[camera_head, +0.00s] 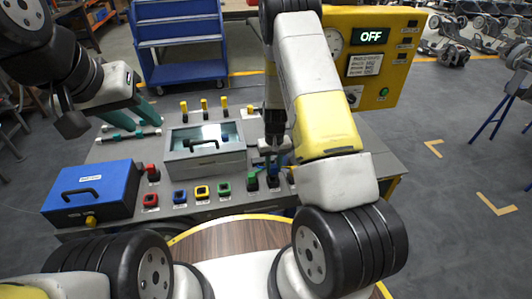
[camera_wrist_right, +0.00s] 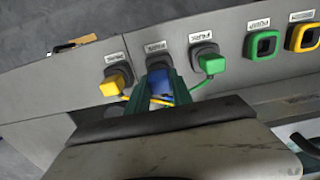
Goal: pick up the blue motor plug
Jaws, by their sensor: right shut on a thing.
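The blue motor plug (camera_wrist_right: 158,82) sits between the green fingers of my right gripper (camera_wrist_right: 160,92) in the right wrist view, in front of the middle socket labelled PARK. The gripper is shut on it. In the head view my right gripper (camera_head: 274,145) reaches down to the right end of the bench panel, and its arm partly hides the plug there. Whether the plug is still seated in its socket is hard to tell. My left gripper (camera_head: 146,128) is over the far left of the bench, its teal fingers apart and empty.
A yellow plug (camera_wrist_right: 115,83) and a green plug (camera_wrist_right: 211,65) flank the blue one closely, with thin cables beside them. A blue box (camera_head: 93,190), a glass-lidded case (camera_head: 205,160) and a yellow panel reading OFF (camera_head: 375,60) stand on the bench.

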